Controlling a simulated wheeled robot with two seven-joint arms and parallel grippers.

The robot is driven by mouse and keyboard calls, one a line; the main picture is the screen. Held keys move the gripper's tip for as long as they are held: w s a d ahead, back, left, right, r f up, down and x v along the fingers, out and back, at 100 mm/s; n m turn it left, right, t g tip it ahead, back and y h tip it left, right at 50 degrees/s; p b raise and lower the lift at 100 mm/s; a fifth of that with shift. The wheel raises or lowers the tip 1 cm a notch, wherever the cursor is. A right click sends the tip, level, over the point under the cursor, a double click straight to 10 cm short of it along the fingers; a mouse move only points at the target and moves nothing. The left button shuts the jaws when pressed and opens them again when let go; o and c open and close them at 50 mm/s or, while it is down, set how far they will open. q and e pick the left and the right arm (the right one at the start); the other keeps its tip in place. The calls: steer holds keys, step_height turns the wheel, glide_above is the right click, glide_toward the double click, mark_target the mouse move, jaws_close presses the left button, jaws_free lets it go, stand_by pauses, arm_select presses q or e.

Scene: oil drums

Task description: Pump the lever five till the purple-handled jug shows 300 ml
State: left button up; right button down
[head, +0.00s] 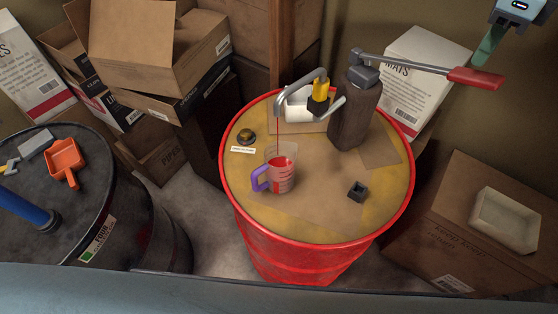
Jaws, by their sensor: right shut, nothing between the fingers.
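The jug with the purple handle (259,179) stands upright on the red drum (318,228), under the spout (300,88) of the hand pump (355,115). A thin red stream falls from the spout into the jug. Red liquid (281,178) shows inside it, but the scale marks are too small to read. The pump lever (415,66) reaches right and ends in a red grip (475,78). My right gripper (483,58), with green fingers, is shut and empty just above the grip; I cannot tell whether it touches. My left gripper is not in view.
A black cap (357,191) and a dark brass bung (246,137) lie on the drum top. A black drum (120,215) with an orange scoop (66,161) stands left. Cardboard boxes (130,45) fill the back. A white tray (505,220) rests on a box at right.

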steer(key=shift+r, duration=0.1)
steer(key=shift+r, duration=0.1)
step_height(320, 180, up, 5)
steer(key=p, duration=0.3)
stand_by(0.6)
